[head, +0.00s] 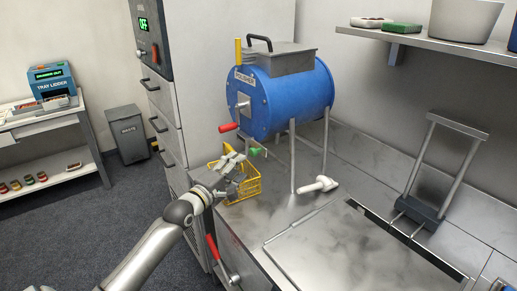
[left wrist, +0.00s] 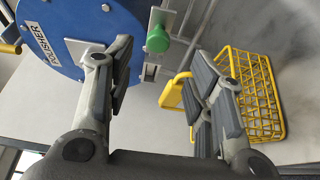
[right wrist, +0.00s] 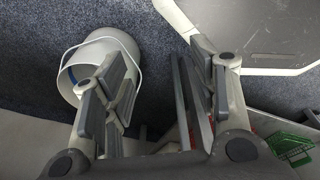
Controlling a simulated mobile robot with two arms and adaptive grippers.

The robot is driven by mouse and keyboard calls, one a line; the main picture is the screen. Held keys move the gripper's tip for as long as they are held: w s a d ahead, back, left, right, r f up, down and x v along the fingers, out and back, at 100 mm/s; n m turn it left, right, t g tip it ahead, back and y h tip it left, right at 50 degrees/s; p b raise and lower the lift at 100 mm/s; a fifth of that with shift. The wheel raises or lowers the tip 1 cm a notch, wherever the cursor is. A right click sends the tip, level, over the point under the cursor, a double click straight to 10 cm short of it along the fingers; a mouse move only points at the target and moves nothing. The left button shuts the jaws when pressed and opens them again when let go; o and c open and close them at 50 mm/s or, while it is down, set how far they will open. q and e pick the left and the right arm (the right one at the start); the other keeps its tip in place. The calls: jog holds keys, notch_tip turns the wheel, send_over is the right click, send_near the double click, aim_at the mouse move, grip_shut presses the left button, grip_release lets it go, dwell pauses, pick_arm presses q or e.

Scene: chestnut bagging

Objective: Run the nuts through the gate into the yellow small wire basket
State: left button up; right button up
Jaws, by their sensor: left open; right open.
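The blue polisher drum (head: 290,98) stands on legs on the steel counter; a red handle (head: 228,127) and a green knob (head: 256,152) show on its front side. The green knob (left wrist: 158,40) also shows in the left wrist view, beyond my fingers. The yellow small wire basket (head: 250,188) is on the counter below the drum front, partly behind my left gripper (head: 238,165). In the left wrist view the basket (left wrist: 262,95) is at right, partly covered by a finger. My left gripper is open and empty. My right gripper (right wrist: 158,70) is open and empty.
A white bucket (right wrist: 100,62) and a green wire basket (right wrist: 292,145) show in the right wrist view. A white pipe-like piece (head: 317,186) lies on the counter right of the drum legs. A steel-framed press (head: 440,165) stands at right. A waste bin (head: 127,135) stands on the floor.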

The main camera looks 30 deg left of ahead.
aim_at(252, 153)
pick_arm(q)
jog(key=w, duration=0.4)
jog(key=shift+w+r+p, duration=0.25)
jog(key=shift+r+p, duration=0.05)
jog(key=shift+p, duration=0.05)
jog(key=w, duration=0.4)
jog(key=shift+w+f, duration=0.15)
jog(key=shift+w, duration=0.4)
jog(key=shift+c, duration=0.8)
jog(key=c, duration=0.7)
grip_shut()
pick_arm(e)
jog(key=s, duration=0.1)
jog(key=s+r, duration=0.1)
jog(key=s, duration=0.1)
jog(key=shift+s+d+g, duration=0.15)
jog(key=shift+s+g, duration=0.15)
